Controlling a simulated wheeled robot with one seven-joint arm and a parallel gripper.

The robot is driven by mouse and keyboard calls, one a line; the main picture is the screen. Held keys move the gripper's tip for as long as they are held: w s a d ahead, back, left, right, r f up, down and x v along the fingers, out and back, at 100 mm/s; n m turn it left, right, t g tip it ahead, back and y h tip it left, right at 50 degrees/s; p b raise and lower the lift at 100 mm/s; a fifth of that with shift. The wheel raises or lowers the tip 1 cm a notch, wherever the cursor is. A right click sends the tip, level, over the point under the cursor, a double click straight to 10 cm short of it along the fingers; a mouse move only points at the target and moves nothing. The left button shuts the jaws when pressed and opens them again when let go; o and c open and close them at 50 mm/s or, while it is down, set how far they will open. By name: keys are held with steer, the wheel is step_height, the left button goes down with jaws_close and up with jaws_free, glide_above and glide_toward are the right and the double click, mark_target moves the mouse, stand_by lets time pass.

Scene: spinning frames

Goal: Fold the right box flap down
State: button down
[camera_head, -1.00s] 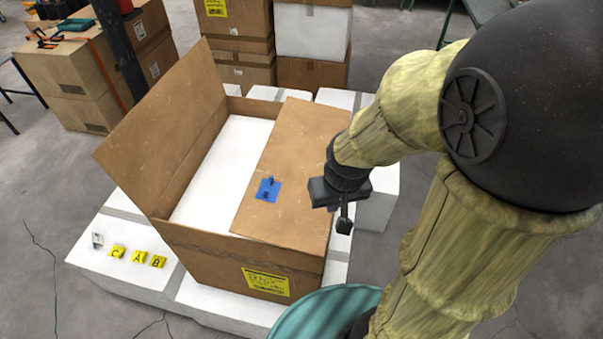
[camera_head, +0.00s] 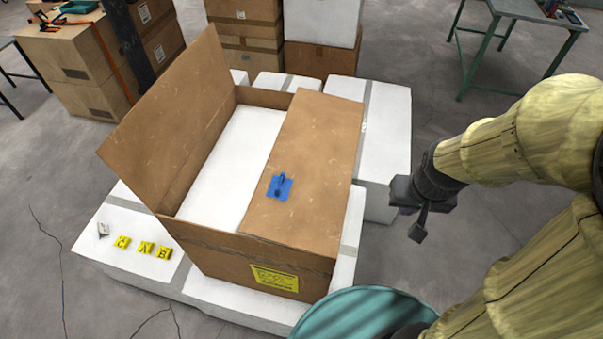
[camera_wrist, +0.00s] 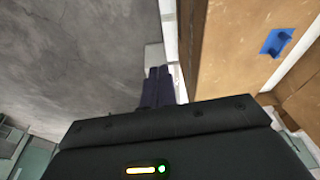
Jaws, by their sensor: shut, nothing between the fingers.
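The cardboard box (camera_head: 215,252) stands on white blocks. Its right flap (camera_head: 318,150) lies down flat across the right part of the opening, with a blue handle patch (camera_head: 280,187) on it. The left flap (camera_head: 172,110) stands up, tilted outward to the left. My gripper (camera_head: 418,232) is to the right of the box, apart from the flap, over the floor. In the wrist view the shut fingers (camera_wrist: 157,88) are empty, and the right flap (camera_wrist: 240,45) with its blue patch (camera_wrist: 277,42) shows to the right.
White blocks (camera_head: 385,130) lie under and behind the box. Yellow lettered blocks (camera_head: 146,249) sit at the left front. A teal round object (camera_head: 360,312) is at the front. Stacked cartons (camera_head: 245,40) and a green table (camera_head: 520,25) are behind.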

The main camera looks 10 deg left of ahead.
steer(key=shift+w, duration=0.1)
steer(key=w+a+f+n+t+y, duration=0.1)
steer(key=w+a+n+t, duration=0.1)
steer(key=w+n, duration=0.35)
steer(key=w+a+f+n+t+y, duration=0.2)
steer(key=w, duration=0.7)
steer(key=s+a+f+n+g+y+p, duration=0.1)
steer(key=s+a+n+g+y, duration=0.1)
steer(key=a+n+g+y, duration=0.4)
steer(key=a+n+y, duration=0.3)
steer(key=a+y, duration=0.1)
steer(key=a, duration=0.2)
steer(key=shift+s+a+f+p, duration=0.3)
steer(key=shift+a, duration=0.05)
steer(key=shift+n, duration=0.25)
